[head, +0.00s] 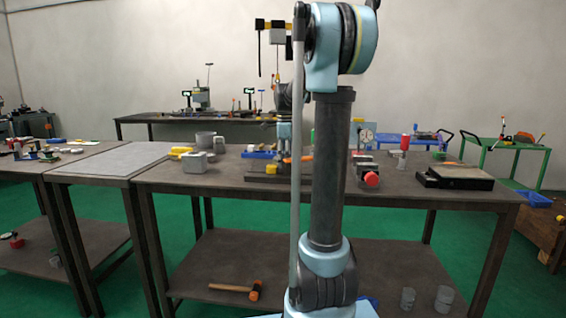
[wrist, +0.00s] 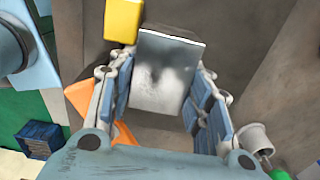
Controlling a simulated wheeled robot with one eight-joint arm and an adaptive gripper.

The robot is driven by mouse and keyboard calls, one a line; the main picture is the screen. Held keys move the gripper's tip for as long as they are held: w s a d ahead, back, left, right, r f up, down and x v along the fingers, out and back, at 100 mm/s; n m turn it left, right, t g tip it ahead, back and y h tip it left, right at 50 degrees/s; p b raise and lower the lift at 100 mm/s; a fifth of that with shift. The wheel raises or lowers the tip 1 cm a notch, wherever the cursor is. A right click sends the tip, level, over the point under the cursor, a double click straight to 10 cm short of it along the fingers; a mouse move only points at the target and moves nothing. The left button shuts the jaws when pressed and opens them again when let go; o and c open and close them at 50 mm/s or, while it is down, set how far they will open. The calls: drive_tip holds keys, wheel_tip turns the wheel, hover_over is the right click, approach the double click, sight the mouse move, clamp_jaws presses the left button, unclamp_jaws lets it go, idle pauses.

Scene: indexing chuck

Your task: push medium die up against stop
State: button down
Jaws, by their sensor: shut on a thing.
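In the wrist view, a grey metal block (wrist: 166,72) with a bright, smooth face sits between the two fingers of my gripper (wrist: 164,88). The blue finger pads lie at its left and right sides, and the gripper is shut on it. I take this block for the medium die, but no other die shows clearly beside it for comparison. A yellow block (wrist: 123,20) stands close to its upper left corner. I cannot tell which part is the stop.
An orange part (wrist: 78,97) lies left of my gripper, and a pale cup-like part (wrist: 252,138) lies right. A hammer (head: 235,289) lies on the shelf below.

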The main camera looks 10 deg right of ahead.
drive_tip(key=shift+s, duration=0.2)
drive_tip(key=c, duration=0.7)
unclamp_jaws()
drive_tip(key=shift+c, duration=0.2)
